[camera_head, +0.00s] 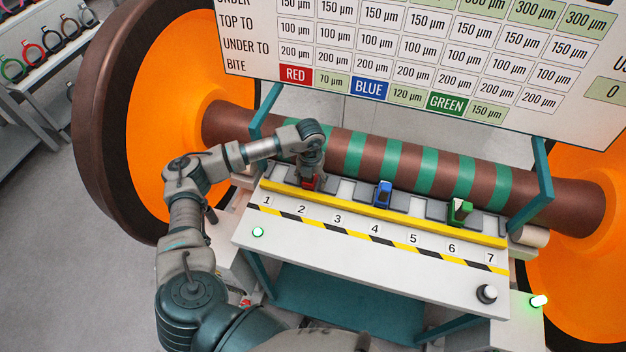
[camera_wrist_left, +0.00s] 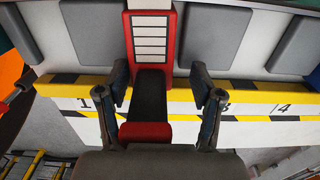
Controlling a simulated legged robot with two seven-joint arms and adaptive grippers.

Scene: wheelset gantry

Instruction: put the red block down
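The red block (camera_head: 308,184) is at the pad behind number 2 on the gantry's rack; in the left wrist view the red block (camera_wrist_left: 148,131) has a black middle and a white striped label. My left gripper (camera_head: 311,177) is over it, pointing down. In the left wrist view the fingers of my left gripper (camera_wrist_left: 160,88) stand on both sides of the block, spread apart, with a visible gap on the right side. Contact on the left side is hard to tell. The block's underside is hidden. My right gripper is not in view.
A blue block (camera_head: 383,193) stands near number 4 and a green block (camera_head: 460,212) near number 6. A yellow rail (camera_head: 400,219) runs along the front of the pads. The striped axle (camera_head: 400,165) lies behind, below a large sign board (camera_head: 430,55).

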